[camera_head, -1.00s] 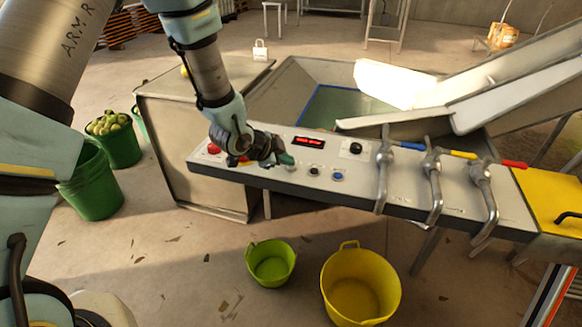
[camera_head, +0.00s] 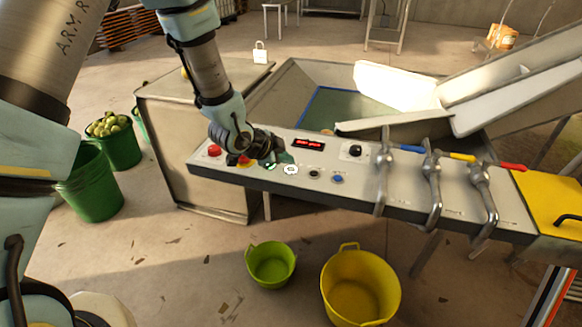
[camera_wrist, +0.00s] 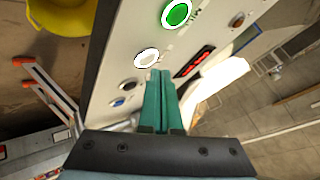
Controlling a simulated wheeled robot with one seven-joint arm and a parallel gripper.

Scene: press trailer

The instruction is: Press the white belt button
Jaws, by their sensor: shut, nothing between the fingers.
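The white button (camera_head: 291,170) sits on the sloping control panel (camera_head: 400,190), between a green button (camera_head: 270,167) and a small black knob (camera_head: 314,173). It is bright white and uncovered, and it also shows in the wrist view (camera_wrist: 147,57). My gripper (camera_head: 284,158) is over the panel just behind the white button. In the wrist view its green fingers (camera_wrist: 160,73) are together and empty, with their tips beside the white button. I cannot tell whether the tips touch the panel.
A blue button (camera_head: 337,178), a red display (camera_head: 308,143) and a black switch (camera_head: 355,150) lie nearby on the panel. Several levers (camera_head: 433,185) stand at the right. A red button (camera_head: 214,151) is at the left end. Tubs stand on the floor in front.

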